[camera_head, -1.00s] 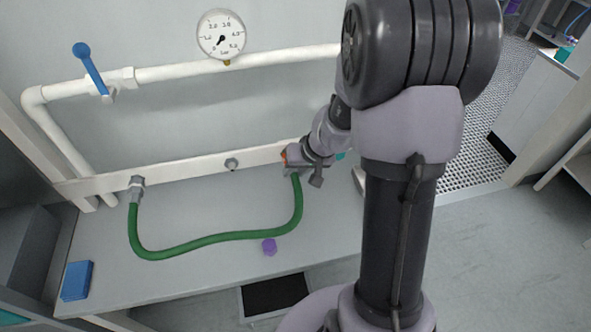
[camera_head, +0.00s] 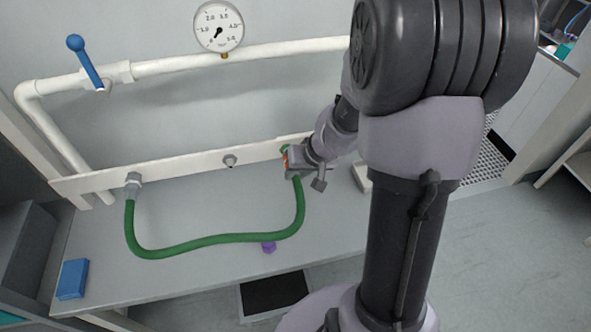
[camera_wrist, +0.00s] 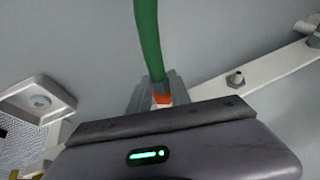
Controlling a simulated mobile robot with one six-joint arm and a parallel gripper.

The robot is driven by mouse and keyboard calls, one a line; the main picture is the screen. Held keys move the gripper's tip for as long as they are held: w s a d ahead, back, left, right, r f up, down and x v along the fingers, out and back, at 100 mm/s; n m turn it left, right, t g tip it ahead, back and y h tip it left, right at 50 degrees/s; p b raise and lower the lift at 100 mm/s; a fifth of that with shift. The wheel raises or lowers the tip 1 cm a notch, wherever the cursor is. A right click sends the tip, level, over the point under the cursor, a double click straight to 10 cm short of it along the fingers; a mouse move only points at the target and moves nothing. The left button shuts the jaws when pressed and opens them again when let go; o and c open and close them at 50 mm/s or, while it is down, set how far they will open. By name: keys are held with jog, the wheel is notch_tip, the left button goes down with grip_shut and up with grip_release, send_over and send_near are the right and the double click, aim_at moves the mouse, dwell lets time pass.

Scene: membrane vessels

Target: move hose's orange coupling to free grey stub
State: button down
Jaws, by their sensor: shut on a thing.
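The green hose (camera_head: 206,241) lies in a curve over the bench. Its left end is joined to a grey fitting (camera_head: 133,184) at the left of the white rail. Its right end rises to my gripper (camera_head: 291,162), which is shut on the orange coupling (camera_wrist: 162,99). In the wrist view the hose (camera_wrist: 148,40) runs away from the coupling between the jaws. The free grey stub (camera_head: 230,160) sits bare on the rail, between the left fitting and my gripper. It also shows at the right in the wrist view (camera_wrist: 236,79). My gripper is to the right of the stub, apart from it.
The white rail (camera_head: 190,165) runs along the wall, with a white pipe (camera_head: 180,72), blue-handled valve (camera_head: 84,62) and gauge (camera_head: 219,27) above. A purple piece (camera_head: 268,247) lies beside the hose. A blue block (camera_head: 73,279) lies at the bench's left front.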

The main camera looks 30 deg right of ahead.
jog(key=s, duration=0.1)
jog(key=s+a+b, duration=0.1)
jog(key=s, duration=0.1)
jog(key=shift+s, duration=0.1)
dwell(0.3)
